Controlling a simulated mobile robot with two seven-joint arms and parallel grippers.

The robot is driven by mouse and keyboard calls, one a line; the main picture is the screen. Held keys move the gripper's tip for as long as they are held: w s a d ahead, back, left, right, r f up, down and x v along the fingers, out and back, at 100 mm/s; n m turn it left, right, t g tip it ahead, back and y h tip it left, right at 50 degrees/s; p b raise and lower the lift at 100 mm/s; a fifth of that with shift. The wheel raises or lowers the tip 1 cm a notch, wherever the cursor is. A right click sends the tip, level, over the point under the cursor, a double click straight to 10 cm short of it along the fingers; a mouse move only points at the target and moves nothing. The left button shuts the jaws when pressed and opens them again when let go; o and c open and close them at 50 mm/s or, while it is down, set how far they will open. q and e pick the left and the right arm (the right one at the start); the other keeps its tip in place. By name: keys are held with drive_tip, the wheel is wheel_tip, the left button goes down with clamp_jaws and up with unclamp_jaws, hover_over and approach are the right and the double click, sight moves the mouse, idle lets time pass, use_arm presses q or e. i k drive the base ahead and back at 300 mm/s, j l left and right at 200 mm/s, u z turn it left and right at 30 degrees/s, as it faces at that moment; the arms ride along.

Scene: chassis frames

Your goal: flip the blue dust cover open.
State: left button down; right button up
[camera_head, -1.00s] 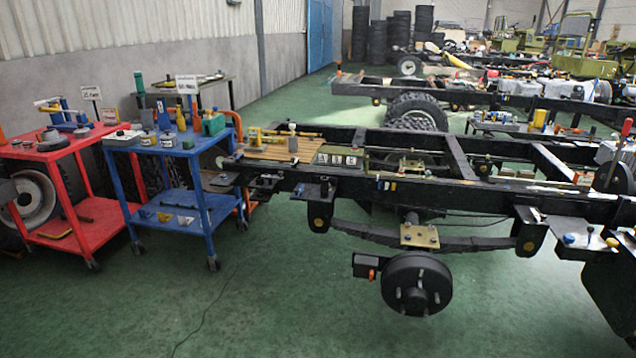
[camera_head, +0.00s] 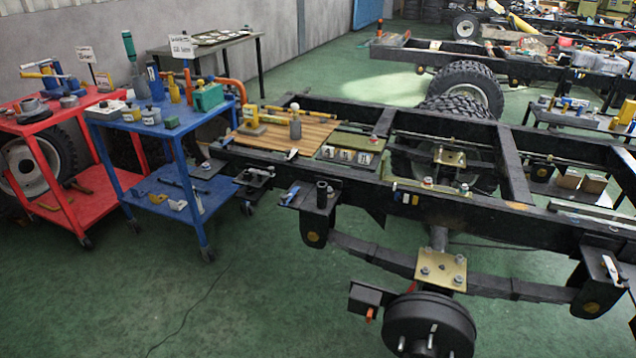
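No part is clear enough to name surely as the blue dust cover. A small flat blue piece (camera_head: 291,195) lies on a black bracket plate beside a short dark cylinder (camera_head: 322,194), at the near side of the chassis frame (camera_head: 470,213). It is too small to tell whether it is a cover, or open or shut. A small blue part (camera_head: 397,194) also shows on the near rail, beside white and yellow pieces. Neither of my grippers is in view.
A blue cart (camera_head: 150,197) with tools and bottles and a red cart (camera_head: 72,215) stand at the left. A wooden slatted board (camera_head: 290,138) lies on the frame. The green floor at front left is clear, apart from a thin cable.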

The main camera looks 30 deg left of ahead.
sight(285, 197)
drive_tip(key=i+l, duration=0.1)
drive_tip(key=i, duration=0.95)
drive_tip(key=l+z, duration=0.05)
